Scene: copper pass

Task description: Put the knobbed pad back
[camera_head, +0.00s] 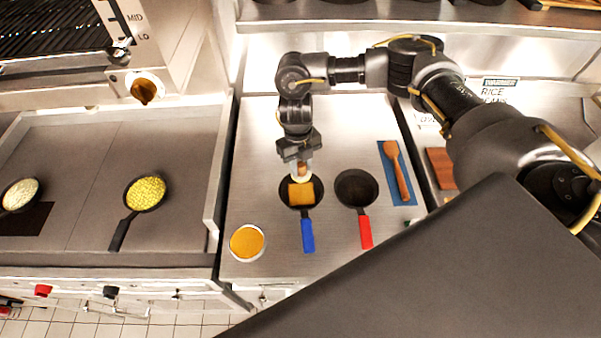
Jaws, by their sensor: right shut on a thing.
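My right gripper (301,165) points down, shut on the knobbed pad (302,178), a small pale piece with a brownish knob between the fingertips. The pad is at the far side of the blue-handled pan (307,232), over or against an orange square (301,195) in that pan. I cannot tell whether the pad touches the square or the pan. A round, pale-rimmed dish with an orange top (247,242) stands at the front left of the steel counter. My left gripper is not in view.
An empty red-handled pan (356,188) stands just right of the blue-handled one. A wooden spoon (396,170) lies on a blue mat (384,158) farther right. Two food-filled pans, one yellow (146,193) and one pale (19,194), are on the left surface. The counter's back left is clear.

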